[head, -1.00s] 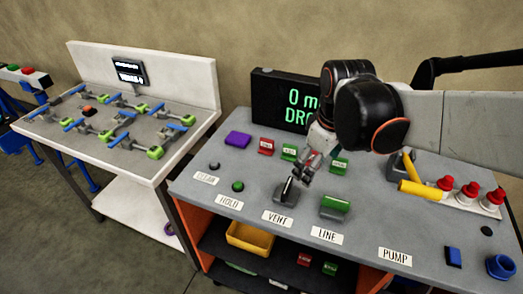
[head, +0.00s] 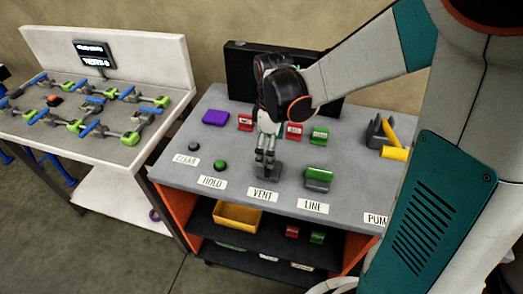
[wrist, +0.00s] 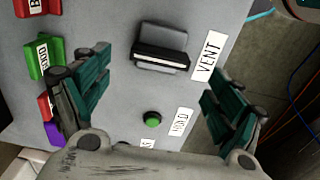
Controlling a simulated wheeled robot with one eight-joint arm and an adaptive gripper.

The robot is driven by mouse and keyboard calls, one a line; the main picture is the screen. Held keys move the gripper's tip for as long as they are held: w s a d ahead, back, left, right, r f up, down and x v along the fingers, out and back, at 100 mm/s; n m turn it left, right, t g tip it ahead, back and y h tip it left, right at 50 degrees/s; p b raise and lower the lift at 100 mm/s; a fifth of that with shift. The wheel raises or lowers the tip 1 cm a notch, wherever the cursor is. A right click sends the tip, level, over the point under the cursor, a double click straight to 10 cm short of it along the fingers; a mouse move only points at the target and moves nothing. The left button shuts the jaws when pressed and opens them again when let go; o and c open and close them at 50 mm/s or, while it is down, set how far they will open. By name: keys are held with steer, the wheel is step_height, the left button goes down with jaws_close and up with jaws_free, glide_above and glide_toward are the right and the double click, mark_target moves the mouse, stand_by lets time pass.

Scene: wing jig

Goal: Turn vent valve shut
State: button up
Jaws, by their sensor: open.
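The vent valve is a grey block with a black handle on the bench, behind the VENT label (head: 262,195). I cannot tell whether a finger touches the valve.
A green button (head: 220,165) is left of the valve, by the HOLD label (head: 212,182). The green-topped LINE valve (head: 318,178) is to the right. Red and green tagged blocks, a purple block (head: 215,117) and a yellow handle (head: 393,153) stand on the bench (head: 240,110).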

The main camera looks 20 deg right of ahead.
step_height(320, 180, down, 6)
steer(key=shift+r+b, duration=0.1)
steer(key=shift+b, duration=0.7)
steer(key=c, duration=1)
